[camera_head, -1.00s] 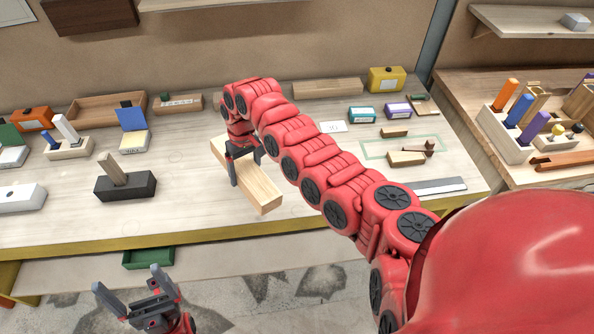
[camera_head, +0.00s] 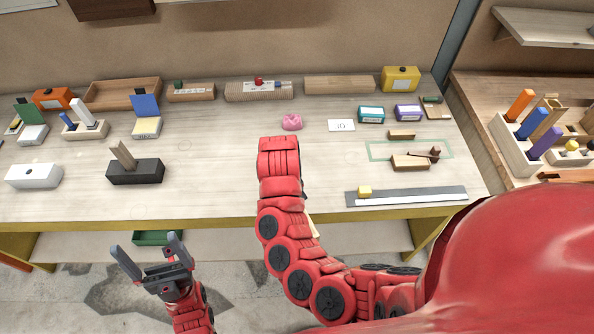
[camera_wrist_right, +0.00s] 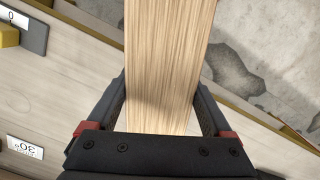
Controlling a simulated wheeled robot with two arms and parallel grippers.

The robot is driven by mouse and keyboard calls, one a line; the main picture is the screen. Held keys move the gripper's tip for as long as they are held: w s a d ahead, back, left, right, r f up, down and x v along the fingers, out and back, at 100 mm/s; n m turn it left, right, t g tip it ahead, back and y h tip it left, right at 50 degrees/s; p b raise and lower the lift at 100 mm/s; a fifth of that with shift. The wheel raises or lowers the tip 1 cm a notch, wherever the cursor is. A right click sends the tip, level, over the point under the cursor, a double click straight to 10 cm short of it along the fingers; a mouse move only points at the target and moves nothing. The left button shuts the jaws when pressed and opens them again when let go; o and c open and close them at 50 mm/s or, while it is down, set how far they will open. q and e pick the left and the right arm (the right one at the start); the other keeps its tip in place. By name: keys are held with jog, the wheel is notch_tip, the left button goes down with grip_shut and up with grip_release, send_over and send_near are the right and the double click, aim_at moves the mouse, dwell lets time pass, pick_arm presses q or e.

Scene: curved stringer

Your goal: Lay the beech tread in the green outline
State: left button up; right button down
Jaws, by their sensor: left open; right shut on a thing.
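The beech tread (camera_wrist_right: 166,35) is a pale, straight-grained board held between the fingers of my right gripper (camera_wrist_right: 162,85) in the right wrist view. In the head view my right arm hides that gripper and nearly all the tread; only a pale sliver (camera_head: 314,226) shows by the bench's front edge. The green outline (camera_head: 376,153) is a thin rectangle on the bench at the right. A wooden block (camera_head: 408,164) with a small dark brown wooden piece (camera_head: 433,153) lies across its lower edge. My left gripper (camera_head: 147,246) is open and empty in front of the bench.
A steel rule (camera_head: 420,197) with a yellow block (camera_head: 364,191) lies in front of the outline. A small wooden block (camera_head: 401,135) lies just behind it. A pink object (camera_head: 291,122) and a white card (camera_head: 341,126) are mid-bench. The bench's centre left is clear.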

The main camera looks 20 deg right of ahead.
jog(key=w+d+b, duration=0.1)
jog(key=w, duration=0.1)
jog(key=w+d, duration=0.1)
jog(key=w, duration=0.1)
jog(key=w+d+f+b, duration=0.1)
jog(key=w, duration=0.2)
jog(key=shift+d+b, duration=0.25)
jog(key=shift+b, duration=0.05)
jog(key=w+b, duration=0.1)
jog(key=w, duration=0.1)
jog(key=w+d+b, duration=0.1)
jog(key=b, duration=0.1)
jog(key=w+d+b, duration=0.1)
jog(key=w, duration=0.1)
jog(key=shift+w+d+f, duration=0.15)
jog(key=shift+w+d, duration=0.1)
jog(key=shift+w, duration=0.05)
jog(key=shift+w+d+f, duration=0.15)
jog(key=shift+w+d, duration=0.05)
jog(key=shift+w, duration=0.05)
jog(key=shift+w+d+b, duration=0.1)
jog(key=shift+w+b, duration=0.2)
jog(key=shift+w+d, duration=0.15)
jog(key=shift+w, duration=0.1)
notch_tip(320, 180, down, 2)
jog(key=shift+f+p, duration=0.15)
jog(key=shift+p, duration=0.35)
jog(key=shift+f, duration=0.55)
